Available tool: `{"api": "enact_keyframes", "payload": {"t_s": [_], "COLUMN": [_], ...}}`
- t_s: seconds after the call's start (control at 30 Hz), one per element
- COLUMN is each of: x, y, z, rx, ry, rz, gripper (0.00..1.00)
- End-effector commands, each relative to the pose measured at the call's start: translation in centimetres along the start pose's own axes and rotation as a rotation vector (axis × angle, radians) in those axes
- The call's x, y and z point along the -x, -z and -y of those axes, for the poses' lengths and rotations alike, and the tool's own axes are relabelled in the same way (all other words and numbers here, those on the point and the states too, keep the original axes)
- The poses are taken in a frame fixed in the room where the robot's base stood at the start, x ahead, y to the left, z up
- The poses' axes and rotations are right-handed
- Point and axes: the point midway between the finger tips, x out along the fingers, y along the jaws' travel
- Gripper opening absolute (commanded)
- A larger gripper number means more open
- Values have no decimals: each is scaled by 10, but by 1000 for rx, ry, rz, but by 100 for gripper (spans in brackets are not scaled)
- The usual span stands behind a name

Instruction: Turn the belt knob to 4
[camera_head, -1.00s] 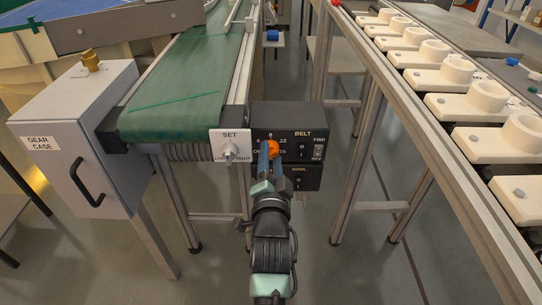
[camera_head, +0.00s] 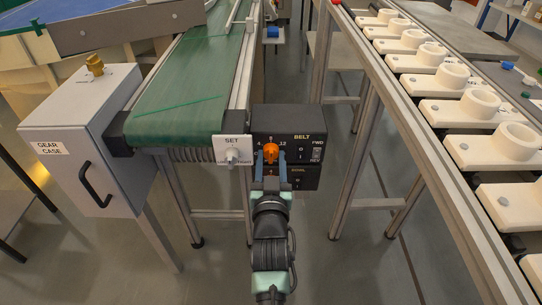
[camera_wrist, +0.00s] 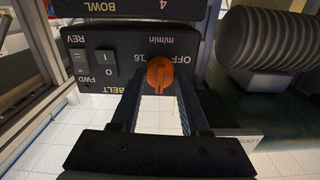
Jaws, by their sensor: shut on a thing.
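The orange belt knob (camera_head: 271,152) sits on the dark BELT panel (camera_head: 306,150), under a dial with 4, 8 and 12 along its top. My gripper (camera_head: 271,158) reaches up to it with one finger on each side. In the wrist view, where the panel appears upside down, my gripper (camera_wrist: 160,82) has the orange knob (camera_wrist: 160,74) between its fingertips, shut on it. The knob's ridge looks about upright there, near OFF and 16 at the panel's lower side. The fingers hide the other numbers there, and I cannot tell which number the knob marks.
A white SET plate with a pale knob (camera_head: 232,155) is just left of the panel. The BOWL panel (camera_head: 304,178) is below. The green belt (camera_head: 190,105) and grey gear case (camera_head: 95,145) lie left; a rail with white fixtures (camera_head: 470,148) runs right.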

Motion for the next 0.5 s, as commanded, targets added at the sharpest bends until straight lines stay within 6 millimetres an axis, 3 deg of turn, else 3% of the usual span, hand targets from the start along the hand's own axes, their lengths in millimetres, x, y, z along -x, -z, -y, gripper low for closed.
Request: {"api": "enact_keyframes", "payload": {"t_s": [0.5], "x": [0], "y": [0], "z": [1], "rx": [493], "ry": [1], "rz": [2], "gripper": [0]}}
